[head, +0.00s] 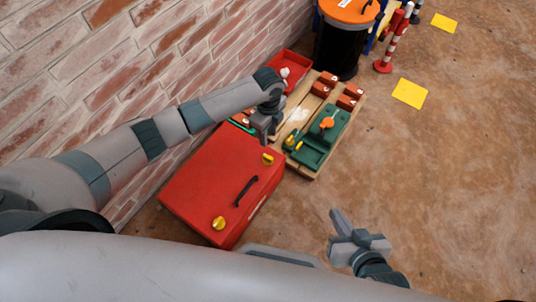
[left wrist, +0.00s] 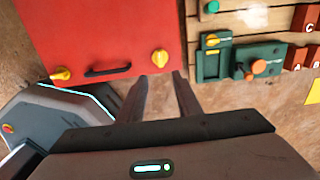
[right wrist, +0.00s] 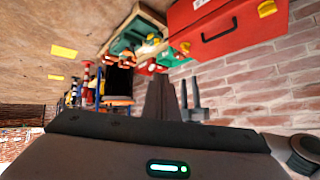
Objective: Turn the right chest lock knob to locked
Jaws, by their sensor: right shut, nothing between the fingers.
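The red chest (head: 215,180) stands by the brick wall, with a black handle (head: 246,191) between two yellow knobs. The right knob (head: 267,158) is near the chest's far end; it also shows in the left wrist view (left wrist: 160,57). The left knob (head: 218,223) is at the near end. I cannot tell the lock state of either knob. My left gripper (head: 266,136) is open and empty just past the chest's far end, apart from the right knob. Its fingers show below that knob in the left wrist view (left wrist: 161,80). My right gripper (head: 338,222) is shut and empty, over bare floor right of the chest.
A wooden board (head: 304,174) with a green device (head: 317,145) and several red blocks lies past the chest. A red tray (head: 297,66), black barrel (head: 340,50) and striped posts stand beyond. Yellow floor patches (head: 410,93) lie at right.

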